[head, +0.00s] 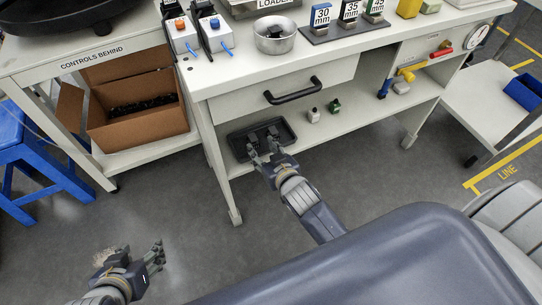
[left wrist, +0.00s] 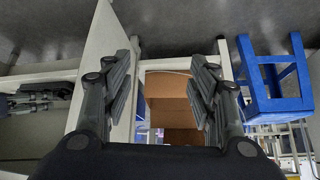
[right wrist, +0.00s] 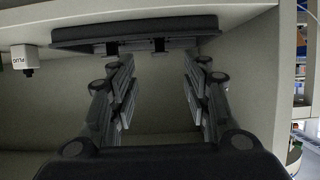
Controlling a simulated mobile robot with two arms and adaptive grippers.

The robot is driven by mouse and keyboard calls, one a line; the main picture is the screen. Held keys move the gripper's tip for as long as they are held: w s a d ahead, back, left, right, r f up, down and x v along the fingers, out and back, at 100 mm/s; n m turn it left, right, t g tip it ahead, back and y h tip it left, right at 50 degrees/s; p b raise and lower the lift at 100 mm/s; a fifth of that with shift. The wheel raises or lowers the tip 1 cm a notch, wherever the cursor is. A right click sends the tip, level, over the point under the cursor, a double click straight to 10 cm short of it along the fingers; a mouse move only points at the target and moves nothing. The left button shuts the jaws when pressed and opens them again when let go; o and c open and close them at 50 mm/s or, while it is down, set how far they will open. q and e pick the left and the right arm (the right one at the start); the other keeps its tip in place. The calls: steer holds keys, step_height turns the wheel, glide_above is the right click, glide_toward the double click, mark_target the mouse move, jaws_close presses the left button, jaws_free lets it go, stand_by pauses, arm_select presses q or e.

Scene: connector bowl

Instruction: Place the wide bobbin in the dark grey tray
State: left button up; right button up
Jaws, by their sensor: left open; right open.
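The dark grey tray (head: 288,128) lies on the lower shelf under the drawer. It shows in the right wrist view (right wrist: 190,27) at the top, with two small dark pieces at its edge; I cannot tell what they are. My right gripper (head: 264,146) is open at the tray's near side, its fingers overlapping the tray in the head view. In the right wrist view (right wrist: 155,75) nothing is between its fingers. My left gripper (head: 158,254) is open and empty over the floor, well away from the bench. I cannot make out a wide bobbin in any view.
The drawer (head: 262,92) overhangs the shelf. A metal bowl (head: 274,35) stands on the bench top. A cardboard box (head: 140,127) and blue stool (head: 42,165) are at left.

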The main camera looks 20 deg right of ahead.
arm_select(q)
steer(key=s+a+f+g+y+p, duration=0.1)
steer(key=s+a+f+g, duration=0.1)
steer(key=s, duration=0.5)
steer(key=shift+s+g, duration=0.25)
steer(key=shift+g, duration=0.65)
arm_select(e)
steer(key=s+d+r+n+g, duration=0.1)
steer(key=s+g, duration=0.9)
steer(key=s, duration=1.5)
steer(key=shift+s+d+r+n, duration=0.3)
steer(key=shift+s+d+r, duration=0.1)
steer(key=shift+d+r, duration=0.15)
arm_select(q)
steer(key=shift+a+f, duration=0.1)
steer(key=shift+f, duration=0.05)
